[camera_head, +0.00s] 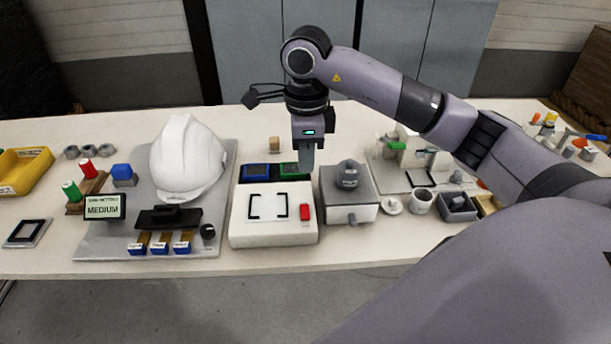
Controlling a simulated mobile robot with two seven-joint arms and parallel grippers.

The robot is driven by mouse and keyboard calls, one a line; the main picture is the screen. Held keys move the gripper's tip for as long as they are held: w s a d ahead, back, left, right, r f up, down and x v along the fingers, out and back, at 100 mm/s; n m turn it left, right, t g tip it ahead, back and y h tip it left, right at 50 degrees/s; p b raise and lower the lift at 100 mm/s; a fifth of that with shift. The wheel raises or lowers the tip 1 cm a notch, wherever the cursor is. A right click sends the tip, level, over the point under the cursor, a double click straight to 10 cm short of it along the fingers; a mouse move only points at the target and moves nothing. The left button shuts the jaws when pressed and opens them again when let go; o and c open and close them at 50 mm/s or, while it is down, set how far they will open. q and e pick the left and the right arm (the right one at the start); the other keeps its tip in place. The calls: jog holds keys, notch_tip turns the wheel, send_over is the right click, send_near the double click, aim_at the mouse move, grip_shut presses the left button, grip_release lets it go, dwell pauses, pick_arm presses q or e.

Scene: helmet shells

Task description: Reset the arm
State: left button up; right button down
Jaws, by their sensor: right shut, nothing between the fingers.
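My right arm comes in from the lower right, reaches up and back over the table, and bends down at its wrist. My right gripper (305,163) points down, shut and empty. It is above the back of the white box with black brackets and a red switch (273,230), near the green tray (288,171). I cannot tell its exact height. My left gripper is out of view. A white helmet shell (186,160) stands on a grey board at the left.
A grey box with a knob (348,192) stands right of the white box. A sign reading MEDIUM (104,207) and a yellow bin (22,170) are at left. Small parts crowd the right side behind my forearm. The front table edge (300,268) is mostly clear.

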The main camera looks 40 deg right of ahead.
jog(key=shift+r, duration=0.35)
dwell(0.3)
